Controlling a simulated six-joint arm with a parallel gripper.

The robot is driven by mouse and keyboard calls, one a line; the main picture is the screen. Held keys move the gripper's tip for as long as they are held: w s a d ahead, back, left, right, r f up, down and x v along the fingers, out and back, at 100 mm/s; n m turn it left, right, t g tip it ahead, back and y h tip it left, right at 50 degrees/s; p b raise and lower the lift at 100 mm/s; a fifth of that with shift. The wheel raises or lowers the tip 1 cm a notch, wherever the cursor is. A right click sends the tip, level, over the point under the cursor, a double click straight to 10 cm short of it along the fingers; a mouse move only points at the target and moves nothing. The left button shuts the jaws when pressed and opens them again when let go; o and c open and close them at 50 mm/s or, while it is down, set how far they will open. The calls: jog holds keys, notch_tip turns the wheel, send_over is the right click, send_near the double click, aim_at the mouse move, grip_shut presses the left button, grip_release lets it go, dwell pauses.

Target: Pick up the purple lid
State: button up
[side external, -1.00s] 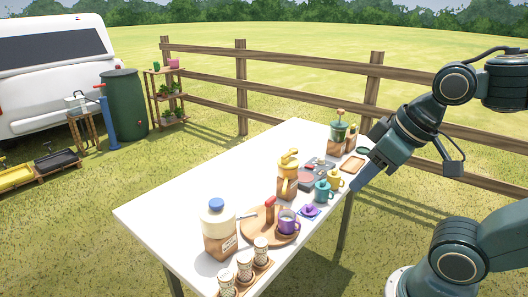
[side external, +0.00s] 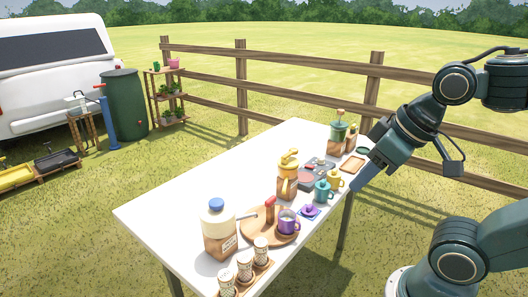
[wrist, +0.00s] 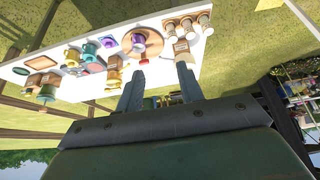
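The purple lid (side external: 309,209) is small with a knob on top. It lies on a purple square (side external: 304,215) near the table's front edge, between the purple mug and the teal mug. In the wrist view the lid (wrist: 107,42) is small, at upper left of my fingers. My gripper (side external: 362,182) is at the right end of the table, right of the lid and apart from it. In the wrist view my gripper (wrist: 158,88) has its two fingers spread with nothing held between them.
A purple mug (side external: 288,222) stands on a round wooden board (side external: 257,228) left of the lid. A teal mug (side external: 322,191) and a yellow mug (side external: 335,180) stand to its right. A yellow-topped jar (side external: 287,182) stands behind. The white table (side external: 185,200) is clear at back left.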

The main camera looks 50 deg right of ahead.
jog(key=shift+o, duration=0.3)
dwell(0.4)
jog(key=n+g+y, duration=0.1)
jog(key=n+g, duration=0.5)
jog(key=n, duration=1.2)
send_over(311, 204)
jog(key=shift+f, duration=13.4)
